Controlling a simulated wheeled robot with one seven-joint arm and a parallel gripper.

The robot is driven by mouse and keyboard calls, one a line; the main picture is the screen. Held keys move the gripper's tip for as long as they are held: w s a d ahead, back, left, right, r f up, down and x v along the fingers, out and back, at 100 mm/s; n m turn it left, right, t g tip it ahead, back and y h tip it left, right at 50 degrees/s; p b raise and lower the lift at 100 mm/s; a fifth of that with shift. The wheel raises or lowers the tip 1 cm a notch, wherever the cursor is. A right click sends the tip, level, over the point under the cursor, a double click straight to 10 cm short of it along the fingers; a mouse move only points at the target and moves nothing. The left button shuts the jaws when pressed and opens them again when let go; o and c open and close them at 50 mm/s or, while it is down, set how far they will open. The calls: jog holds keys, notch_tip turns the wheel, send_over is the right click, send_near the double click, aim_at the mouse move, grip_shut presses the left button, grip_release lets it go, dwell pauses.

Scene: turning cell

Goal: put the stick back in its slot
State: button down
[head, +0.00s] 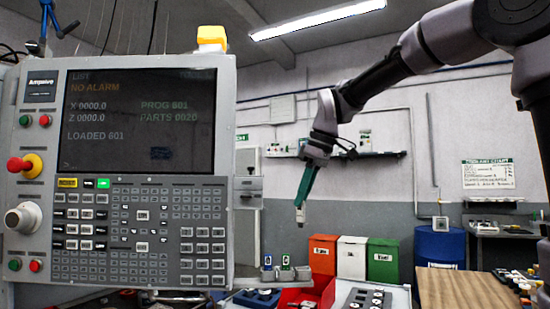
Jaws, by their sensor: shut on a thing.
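My gripper (301,205) hangs down from my arm in the middle of the head view, to the right of the machine's control panel. It is shut on the stick (300,217), which shows only as a small pale piece at the fingertips. The stick is in the air, apart from everything below. A small grey holder (284,275) stands low in the view, below and slightly left of my gripper. Small upright pieces with blue and green marks show in it. Its slots are too small to make out.
The control panel (140,205) fills the left side; its screen reads NO ALARM and LOADED 601. Red (323,255), white (351,258) and green (382,262) bins stand behind.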

jog(key=w+d+f+m+h, duration=0.1)
jog(key=w+d+f+m, duration=0.3)
jog(key=d+f, duration=0.5)
jog(key=w+d+f+m+t+h, duration=0.1)
jog(key=w+d+f+m, duration=0.3)
jog(key=d+f, duration=0.5)
jog(key=w+d+f+m+t+h, duration=0.1)
jog(key=w+d+f+m, duration=0.3)
jog(key=d+f, duration=0.5)
notch_tip(320, 180, down, 10)
jog(key=shift+w+d+r+m+h, duration=0.15)
jog(key=shift+w+d+m+h, duration=0.25)
jog(key=shift+w, duration=0.85)
jog(key=shift+w, duration=0.1)
